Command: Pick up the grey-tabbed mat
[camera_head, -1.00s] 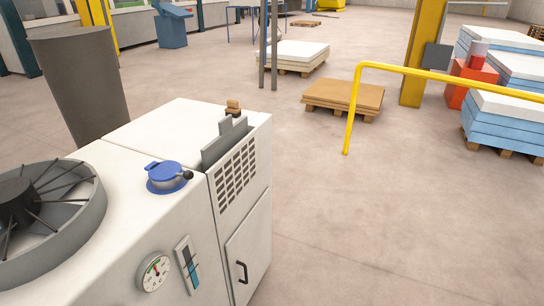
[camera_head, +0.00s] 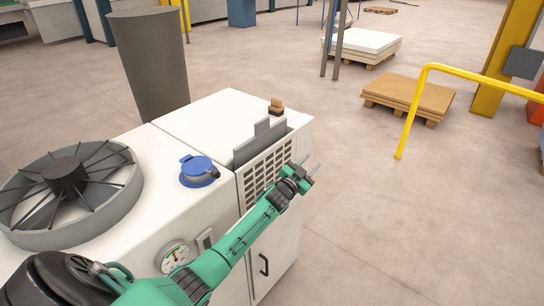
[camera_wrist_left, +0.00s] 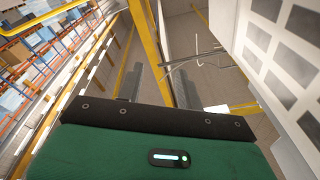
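The grey-tabbed mat (camera_head: 258,146) is a thin dark grey panel. It stands upright in the top of the white cabinet (camera_head: 215,112), behind the slotted grille, with a small grey tab on its upper edge. Its lower part is hidden inside the cabinet. My left gripper (camera_head: 309,165) is to the right of the mat and the grille, apart from the mat. Its two fingers are spread and empty. They also show spread in the left wrist view (camera_wrist_left: 158,85), where I cannot make out the mat. My right gripper is in neither view.
A brown-handled object (camera_head: 276,106) sits on the cabinet top just behind the mat. A blue-capped filler (camera_head: 199,171) and a round fan (camera_head: 70,187) are to the left. A yellow rail (camera_head: 414,105) stands to the right, with clear floor between.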

